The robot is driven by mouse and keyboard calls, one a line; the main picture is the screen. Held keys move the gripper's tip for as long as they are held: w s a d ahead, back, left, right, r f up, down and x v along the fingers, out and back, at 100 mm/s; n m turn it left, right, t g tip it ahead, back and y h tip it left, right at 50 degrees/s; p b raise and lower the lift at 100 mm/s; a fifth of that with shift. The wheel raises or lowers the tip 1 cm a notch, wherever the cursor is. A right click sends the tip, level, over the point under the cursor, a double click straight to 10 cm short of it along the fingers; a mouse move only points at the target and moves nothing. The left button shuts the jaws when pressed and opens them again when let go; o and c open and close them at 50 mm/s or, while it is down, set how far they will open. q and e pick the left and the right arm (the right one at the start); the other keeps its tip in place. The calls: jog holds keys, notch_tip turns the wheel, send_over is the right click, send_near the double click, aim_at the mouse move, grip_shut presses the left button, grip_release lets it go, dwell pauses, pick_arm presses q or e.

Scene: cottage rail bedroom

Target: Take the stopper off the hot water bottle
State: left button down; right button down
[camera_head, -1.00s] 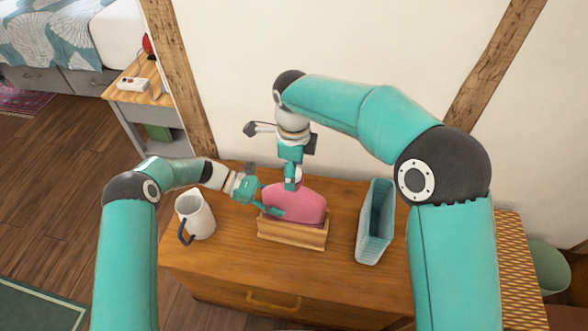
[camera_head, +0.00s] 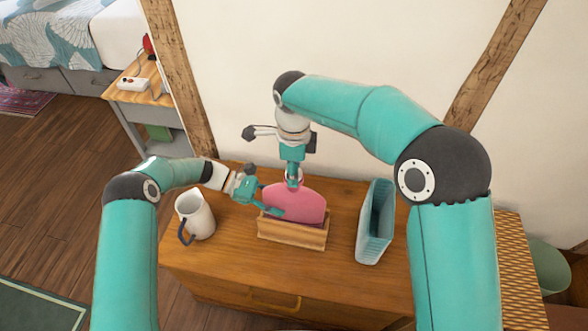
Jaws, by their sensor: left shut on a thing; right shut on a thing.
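The pink hot water bottle (camera_head: 302,204) stands upright in a wooden holder (camera_head: 290,234) on the wooden chest top. My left gripper (camera_head: 268,204) comes in from the left and is shut on the bottle's body at its left side. My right gripper (camera_head: 293,182) points down from above and is shut at the bottle's neck, on what appears to be the stopper. The stopper itself is mostly hidden by the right gripper's fingers, and I cannot tell whether it sits in the neck.
A white jug (camera_head: 197,215) with a dark handle stands left of the holder. A blue-green basket (camera_head: 375,225) stands to the right. The wall is close behind the chest (camera_head: 225,262). The chest top in front of the holder is clear.

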jog(key=n, duration=0.4)
jog(key=shift+f, duration=0.15)
jog(key=n, duration=1)
jog(key=shift+d+n, duration=0.1)
jog(key=shift+n, duration=0.3)
jog(key=n, duration=0.8)
jog(key=shift+w, duration=0.1)
jog(key=n, duration=0.6)
jog(key=shift+n, duration=0.4)
jog(key=n, duration=0.8)
jog(key=shift+n, duration=0.3)
jog(key=n, duration=1.2)
jog(key=shift+n, duration=0.4)
jog(key=n, duration=0.6)
jog(key=shift+n, duration=0.4)
